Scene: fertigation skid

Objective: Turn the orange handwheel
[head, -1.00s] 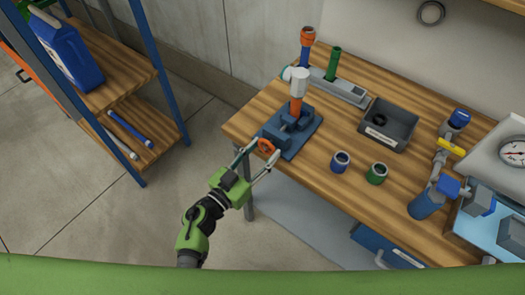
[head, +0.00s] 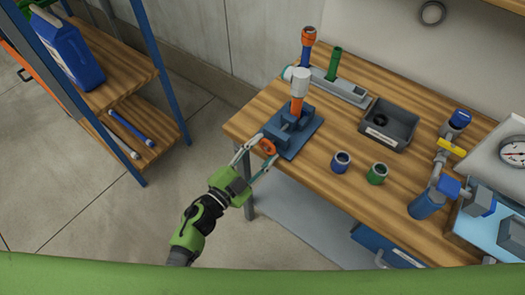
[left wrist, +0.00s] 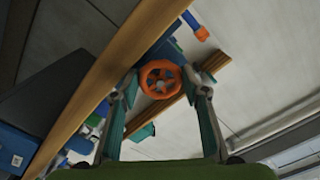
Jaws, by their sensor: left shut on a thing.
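The orange handwheel (head: 268,146) sits on the front of a dark blue vise-like fixture (head: 292,134) at the left corner of the workbench. A white-topped orange and grey upright piece (head: 299,91) stands in the fixture. My left gripper (head: 269,148) reaches in from the lower left, its two fingers on opposite sides of the handwheel and shut on its rim. In the left wrist view the handwheel (left wrist: 161,79), with its spokes and hub, faces the camera between the fingertips. The handwheel's exact turn is hard to read. My right gripper is not in view.
The wooden workbench (head: 325,200) also holds a grey bin (head: 388,125), a blue ring (head: 340,161), a green ring (head: 377,173) and a grey rack (head: 340,86). A valve and gauge assembly stands at the right. A shelf (head: 122,75) is at the left, with open floor between.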

